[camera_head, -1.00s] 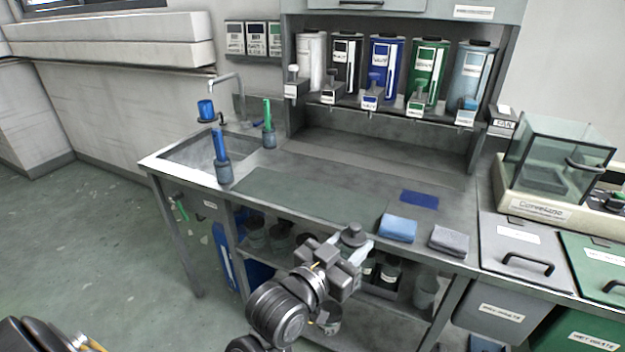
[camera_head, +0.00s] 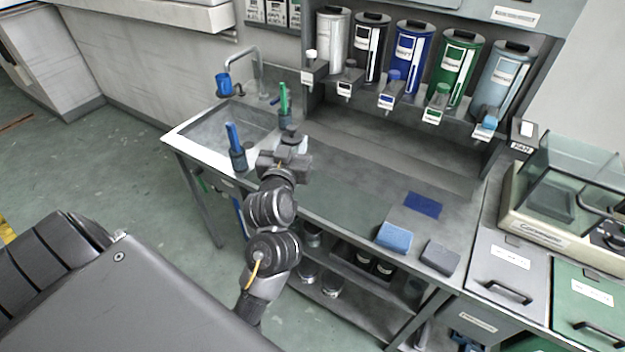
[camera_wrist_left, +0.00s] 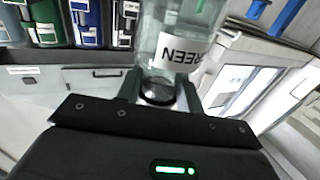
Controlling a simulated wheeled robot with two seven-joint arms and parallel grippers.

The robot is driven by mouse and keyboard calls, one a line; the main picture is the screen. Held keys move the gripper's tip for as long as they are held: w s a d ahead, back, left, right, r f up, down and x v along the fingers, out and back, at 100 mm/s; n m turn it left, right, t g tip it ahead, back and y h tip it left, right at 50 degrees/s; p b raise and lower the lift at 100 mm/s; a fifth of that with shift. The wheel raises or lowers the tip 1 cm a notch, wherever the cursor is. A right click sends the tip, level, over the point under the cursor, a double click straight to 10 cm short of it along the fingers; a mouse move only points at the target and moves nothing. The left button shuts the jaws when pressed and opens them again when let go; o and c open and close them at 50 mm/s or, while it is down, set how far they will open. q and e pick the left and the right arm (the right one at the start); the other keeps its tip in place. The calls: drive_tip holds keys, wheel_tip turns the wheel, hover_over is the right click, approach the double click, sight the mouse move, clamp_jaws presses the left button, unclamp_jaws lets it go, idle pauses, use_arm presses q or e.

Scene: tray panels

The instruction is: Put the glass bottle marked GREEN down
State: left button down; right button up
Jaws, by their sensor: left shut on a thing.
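The glass bottle (camera_wrist_left: 190,30) marked GREEN is clear, with a white label (camera_wrist_left: 178,52) and a dark cap. It appears upside down in the left wrist view. My left gripper (camera_wrist_left: 158,88) is shut on its neck, just at the cap. In the head view the left gripper (camera_head: 290,150) is over the left part of the worktop, by the sink's right end. There the bottle is mostly hidden behind the gripper, and I cannot tell whether its base touches the worktop. My right gripper is not in view.
A blue-handled brush (camera_head: 236,150) and a green-handled brush (camera_head: 284,105) stand close to the gripper beside the sink (camera_head: 218,128). A blue sponge (camera_head: 394,237), a grey sponge (camera_head: 440,257) and a dark blue cloth (camera_head: 423,204) lie rightward. The middle worktop (camera_head: 345,185) is clear.

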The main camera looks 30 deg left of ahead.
use_arm(q)
drive_tip(key=w+a+f+p, duration=0.3)
drive_tip(key=w+a+f, duration=0.6)
drive_tip(key=f, duration=0.4)
drive_tip(key=shift+a, duration=0.7)
drive_tip(key=c, duration=0.9)
unclamp_jaws()
drive_tip(key=shift+f, duration=0.15)
